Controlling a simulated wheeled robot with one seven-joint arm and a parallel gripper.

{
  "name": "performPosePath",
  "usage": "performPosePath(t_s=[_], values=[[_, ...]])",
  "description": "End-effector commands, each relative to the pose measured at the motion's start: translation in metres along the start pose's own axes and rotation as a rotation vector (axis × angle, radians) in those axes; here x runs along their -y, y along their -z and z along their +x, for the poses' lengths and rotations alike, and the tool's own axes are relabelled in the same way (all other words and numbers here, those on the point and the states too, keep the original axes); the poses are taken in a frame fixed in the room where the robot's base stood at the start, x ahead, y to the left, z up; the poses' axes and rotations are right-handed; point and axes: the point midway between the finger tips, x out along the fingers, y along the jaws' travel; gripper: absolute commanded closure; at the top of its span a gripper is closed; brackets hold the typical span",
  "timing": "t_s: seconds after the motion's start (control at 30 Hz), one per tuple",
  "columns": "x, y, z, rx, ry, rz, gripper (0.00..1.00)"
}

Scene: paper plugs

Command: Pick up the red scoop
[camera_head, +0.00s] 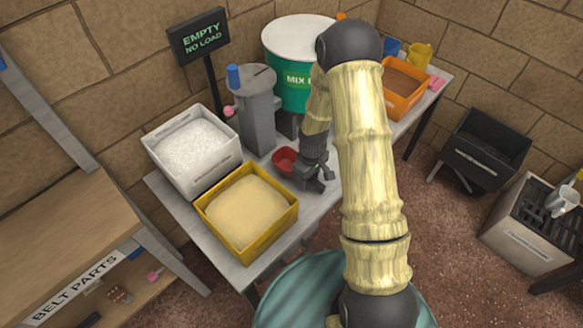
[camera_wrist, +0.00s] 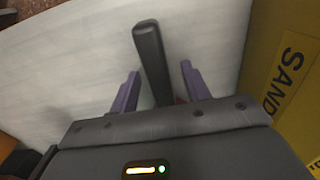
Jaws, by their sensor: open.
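The red scoop (camera_head: 285,158) lies on the grey table between the yellow sand bin and the green mixing drum. Its red bowl shows just left of my gripper (camera_head: 318,180) in the head view; its handle is largely hidden there by the gripper. In the wrist view a dark grey handle (camera_wrist: 150,55) runs between the two purple fingers of my gripper (camera_wrist: 159,78). The fingers stand apart, one on each side of the handle, with gaps visible.
The yellow sand bin (camera_head: 206,212) is close by, and its labelled wall (camera_wrist: 285,70) rises at right in the wrist view. A white bin (camera_head: 215,160), a grey machine (camera_head: 257,125) and the green drum (camera_head: 290,95) stand around. An orange bin (camera_head: 402,105) sits farther right.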

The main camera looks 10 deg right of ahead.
Motion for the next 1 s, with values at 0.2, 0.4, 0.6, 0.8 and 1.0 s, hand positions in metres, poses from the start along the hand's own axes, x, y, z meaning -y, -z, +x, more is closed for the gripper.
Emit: performPosePath(t_s=[0.2,0.4,0.6,0.8,1.0], values=[[-0.0005,-0.0003,-0.0003,0.000,0.000,0.001,0.53],[0.0001,0.0001,-0.0004,0.000,0.000,-0.001,0.59],[-0.0012,-0.0009,-0.0004,0.000,0.000,0.003,0.98],[-0.0016,-0.0010,-0.0004,0.000,0.000,0.004,1.00],[-0.0015,-0.0004,-0.0073,-0.002,-0.001,0.003,1.00]])
